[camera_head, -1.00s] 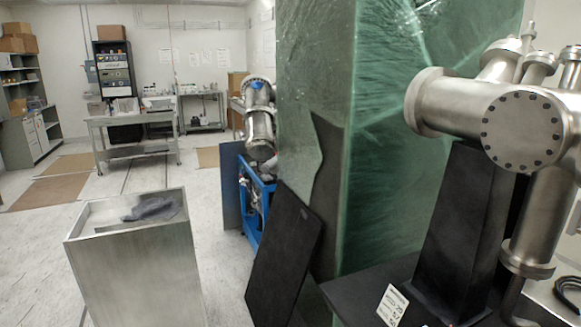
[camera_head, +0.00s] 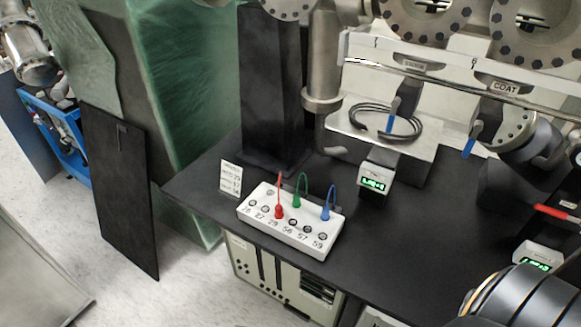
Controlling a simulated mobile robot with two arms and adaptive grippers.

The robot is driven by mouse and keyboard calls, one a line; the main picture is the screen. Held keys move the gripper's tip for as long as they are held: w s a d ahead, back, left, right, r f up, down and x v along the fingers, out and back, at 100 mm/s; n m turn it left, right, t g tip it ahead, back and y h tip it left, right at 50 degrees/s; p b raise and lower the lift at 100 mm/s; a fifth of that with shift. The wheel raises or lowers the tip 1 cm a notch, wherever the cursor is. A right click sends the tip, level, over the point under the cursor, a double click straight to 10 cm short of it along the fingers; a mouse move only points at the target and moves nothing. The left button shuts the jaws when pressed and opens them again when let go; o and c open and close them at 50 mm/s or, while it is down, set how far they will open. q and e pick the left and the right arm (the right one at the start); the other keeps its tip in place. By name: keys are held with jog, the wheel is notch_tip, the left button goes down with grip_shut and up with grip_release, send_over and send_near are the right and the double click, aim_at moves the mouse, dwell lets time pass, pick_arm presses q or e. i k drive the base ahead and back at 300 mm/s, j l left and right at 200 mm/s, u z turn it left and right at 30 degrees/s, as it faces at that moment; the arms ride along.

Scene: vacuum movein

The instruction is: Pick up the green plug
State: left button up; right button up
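The green plug (camera_head: 297,199) stands upright on a white socket box (camera_head: 290,236), with a thin green lead curving up from it. It is between a red plug (camera_head: 279,211) on its left and a blue plug (camera_head: 326,213) on its right, apart from both. The box lies at an angle near the front edge of the black table, with several numbered round sockets along its front. Neither of my grippers is in view. A metallic arm link of mine shows at the bottom right.
A small label card (camera_head: 231,177) stands left of the box. A black post (camera_head: 272,90) rises behind it. A small device with a green display (camera_head: 374,180) stands to the right. The black table (camera_head: 410,235) is bare right of the box. Large steel vacuum parts fill the back.

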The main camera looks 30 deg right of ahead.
aim_at(297, 203)
jog(key=z, duration=1)
